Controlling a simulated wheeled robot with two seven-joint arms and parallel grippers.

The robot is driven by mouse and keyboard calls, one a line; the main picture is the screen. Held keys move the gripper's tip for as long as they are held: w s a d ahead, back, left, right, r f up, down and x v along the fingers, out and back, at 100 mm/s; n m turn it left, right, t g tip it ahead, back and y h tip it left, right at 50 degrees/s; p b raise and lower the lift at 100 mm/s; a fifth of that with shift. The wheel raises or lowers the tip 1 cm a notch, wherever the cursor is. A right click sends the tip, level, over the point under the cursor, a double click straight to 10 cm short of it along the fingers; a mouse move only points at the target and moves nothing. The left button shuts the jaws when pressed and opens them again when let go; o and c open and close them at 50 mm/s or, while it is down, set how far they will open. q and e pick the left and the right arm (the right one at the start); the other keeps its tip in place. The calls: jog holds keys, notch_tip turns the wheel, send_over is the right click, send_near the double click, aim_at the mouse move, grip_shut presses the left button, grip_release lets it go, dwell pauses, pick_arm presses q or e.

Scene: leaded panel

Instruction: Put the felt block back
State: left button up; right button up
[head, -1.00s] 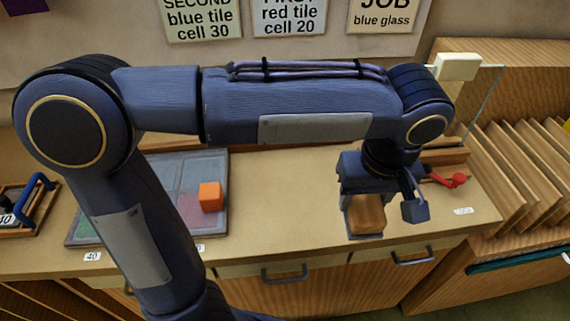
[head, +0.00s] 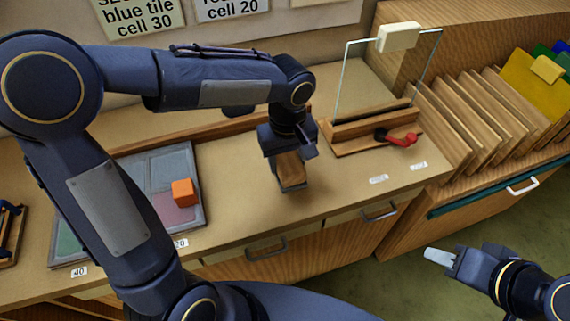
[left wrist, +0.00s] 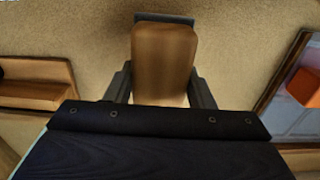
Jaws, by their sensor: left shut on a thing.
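A brown block (head: 290,168) with a dark grey edge, likely the felt block, is in my left gripper (head: 291,160) above the counter. In the left wrist view the block (left wrist: 164,60) sits between the two dark fingers of my left gripper (left wrist: 162,88), with the grey strip at its far end. Whether it touches the counter is unclear. My right gripper (head: 447,258) is at the lower right over the floor, off the counter. A pale piece shows at its tip; whether it is held is unclear.
A panel (head: 198,205) with coloured cells and an orange cube (head: 183,192) lies left of my left gripper. A wooden stand (head: 350,147) with a red-handled tool (head: 400,139) is to its right. A glass sheet (head: 375,75) with a pale block (head: 398,37) rises behind.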

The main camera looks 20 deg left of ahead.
aim_at(285, 167)
pick_arm(q)
jog(key=shift+w+a+f, duration=0.25)
jog(key=shift+w+f, duration=0.05)
jog(key=shift+f, duration=0.25)
jog(key=shift+w+a+f, duration=0.1)
jog(key=shift+w+f, duration=0.05)
jog(key=shift+f, duration=1.55)
jog(key=shift+f, duration=0.1)
jog(key=o, duration=1)
jog(key=shift+o, duration=0.2)
